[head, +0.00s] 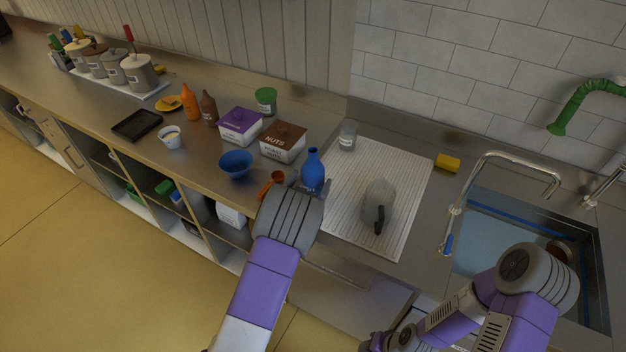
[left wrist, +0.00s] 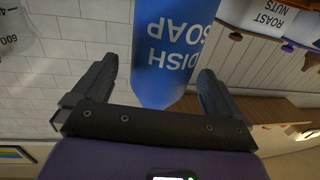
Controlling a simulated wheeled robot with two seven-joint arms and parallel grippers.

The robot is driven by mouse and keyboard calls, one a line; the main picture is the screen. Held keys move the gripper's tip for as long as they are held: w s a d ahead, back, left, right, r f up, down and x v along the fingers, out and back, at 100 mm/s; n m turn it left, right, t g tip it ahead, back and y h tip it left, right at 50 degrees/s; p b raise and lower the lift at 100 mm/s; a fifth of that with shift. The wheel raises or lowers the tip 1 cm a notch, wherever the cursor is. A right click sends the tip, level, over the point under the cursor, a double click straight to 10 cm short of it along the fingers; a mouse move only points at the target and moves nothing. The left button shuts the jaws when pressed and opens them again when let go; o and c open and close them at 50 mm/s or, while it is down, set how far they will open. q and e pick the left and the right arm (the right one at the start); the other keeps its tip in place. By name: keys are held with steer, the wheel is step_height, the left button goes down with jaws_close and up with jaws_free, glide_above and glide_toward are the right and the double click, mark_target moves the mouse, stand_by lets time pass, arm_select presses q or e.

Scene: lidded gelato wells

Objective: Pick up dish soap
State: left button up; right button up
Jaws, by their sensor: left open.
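The dish soap is a blue bottle (head: 313,168) standing upright on the steel counter, at the left edge of the ribbed white drain mat. In the left wrist view the bottle (left wrist: 172,45) appears upside down, its "DISH SOAP" label facing the camera. My left gripper (left wrist: 157,88) is open, with one dark finger on each side of the bottle in that view. A gap shows between each finger and the bottle, and I see no contact. In the head view my left wrist hides most of the gripper and the bottle's base.
An orange scoop (head: 271,184) and a blue bowl (head: 235,164) are close left of the bottle. The nuts box (head: 283,142) stands behind. A grey jug (head: 379,203) stands on the drain mat (head: 409,171). The sink (head: 490,240) is at the right.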

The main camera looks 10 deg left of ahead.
mark_target(313, 149)
arm_select(q)
steer(key=shift+w+d, duration=0.1)
steer(key=shift+w, duration=1.65)
steer(key=c, duration=1)
step_height(313, 149, up, 10)
steer(key=shift+p, duration=0.45)
